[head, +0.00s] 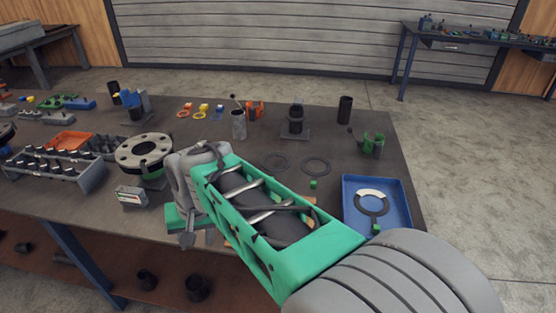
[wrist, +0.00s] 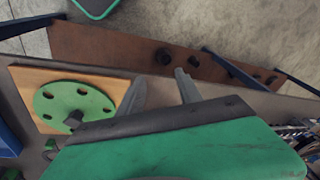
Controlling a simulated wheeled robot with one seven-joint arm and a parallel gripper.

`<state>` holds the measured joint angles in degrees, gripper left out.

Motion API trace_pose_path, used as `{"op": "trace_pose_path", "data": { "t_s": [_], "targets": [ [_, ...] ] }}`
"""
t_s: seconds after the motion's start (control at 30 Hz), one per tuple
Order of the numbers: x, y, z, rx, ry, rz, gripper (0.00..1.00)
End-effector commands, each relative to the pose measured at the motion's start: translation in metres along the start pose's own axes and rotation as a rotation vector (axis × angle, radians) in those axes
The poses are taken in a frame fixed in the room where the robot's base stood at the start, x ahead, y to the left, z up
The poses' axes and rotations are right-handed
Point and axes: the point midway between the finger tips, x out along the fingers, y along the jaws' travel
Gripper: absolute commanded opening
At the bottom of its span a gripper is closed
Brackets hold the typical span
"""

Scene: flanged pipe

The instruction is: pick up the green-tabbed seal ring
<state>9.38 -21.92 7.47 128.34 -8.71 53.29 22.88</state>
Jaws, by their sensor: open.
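A thin dark ring (head: 316,166) lies flat on the table in the head view, with a small green tab (head: 314,183) at its near side. Another thin dark ring (head: 276,162) lies to its left; any tab on it is hidden behind my arm. My gripper (head: 188,232) is left of and nearer than these rings, over the front part of the table. In the wrist view my gripper (wrist: 160,90) shows two grey fingers spread apart with nothing between them.
A blue tray (head: 405,226) at the right holds a dark, partly white ring piece. A wooden board (wrist: 28,80) with a green disc (wrist: 75,105) lies near the table edge.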

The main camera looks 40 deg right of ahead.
Motion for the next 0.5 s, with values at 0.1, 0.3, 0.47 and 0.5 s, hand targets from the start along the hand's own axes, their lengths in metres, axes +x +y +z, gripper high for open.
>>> {"op": "trace_pose_path", "data": {
  "t_s": [0.1, 0.3, 0.47, 0.5],
  "targets": [
    [-0.022, 0.033, -0.094, 0.522, -0.040, -0.032, 0.42],
    [-0.014, 0.161, -0.208, 1.418, -0.125, -0.088, 0.42],
    [0.003, 0.253, -0.231, 1.893, -0.187, -0.115, 0.42],
    [0.006, 0.267, -0.232, 1.960, -0.196, -0.119, 0.42]
  ]
}}
